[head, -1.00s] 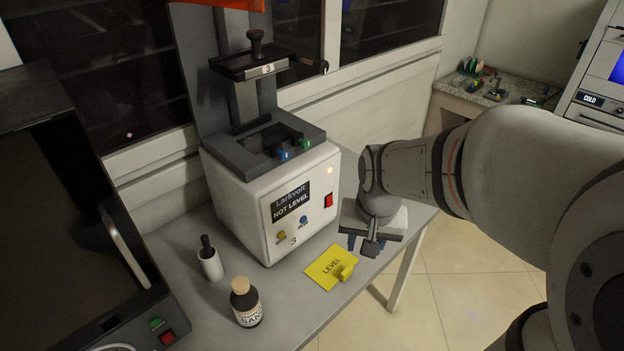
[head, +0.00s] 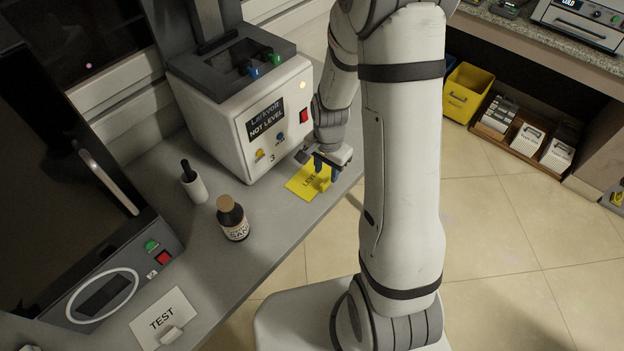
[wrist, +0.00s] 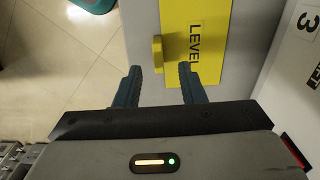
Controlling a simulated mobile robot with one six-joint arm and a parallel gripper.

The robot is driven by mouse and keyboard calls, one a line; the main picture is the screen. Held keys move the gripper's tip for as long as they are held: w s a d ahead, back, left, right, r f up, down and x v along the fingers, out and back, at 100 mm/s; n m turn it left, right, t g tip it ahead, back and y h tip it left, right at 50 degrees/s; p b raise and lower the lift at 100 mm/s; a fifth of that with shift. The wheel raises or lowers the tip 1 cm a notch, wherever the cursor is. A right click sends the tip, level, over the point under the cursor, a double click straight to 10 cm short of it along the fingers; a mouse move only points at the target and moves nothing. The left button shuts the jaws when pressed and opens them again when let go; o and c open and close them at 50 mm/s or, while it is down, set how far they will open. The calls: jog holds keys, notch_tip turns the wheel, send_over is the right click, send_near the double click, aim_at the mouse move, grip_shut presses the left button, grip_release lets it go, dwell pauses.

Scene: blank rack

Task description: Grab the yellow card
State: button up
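The yellow card (head: 304,183), marked LEVEL, lies flat on the grey table in front of the white machine. In the wrist view the card (wrist: 210,40) shows at the top, with a raised yellow tab (wrist: 157,54) on its left edge. My gripper (head: 327,172) is over the card's right part and covers some of it in the head view. In the wrist view my gripper's two fingers (wrist: 160,85) stand apart, with the tab just beyond the gap between them. Nothing is held. Whether the fingertips touch the card cannot be told.
The white NOT LEVEL machine (head: 225,125) stands right behind the card. A white TEST card (head: 165,318) lies at the front left. The table edge is close by the card's right.

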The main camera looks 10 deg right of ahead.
aim_at(326, 181)
jog(key=f, duration=0.4)
jog(key=shift+s+a, duration=0.1)
jog(key=shift+s, duration=0.15)
grip_shut()
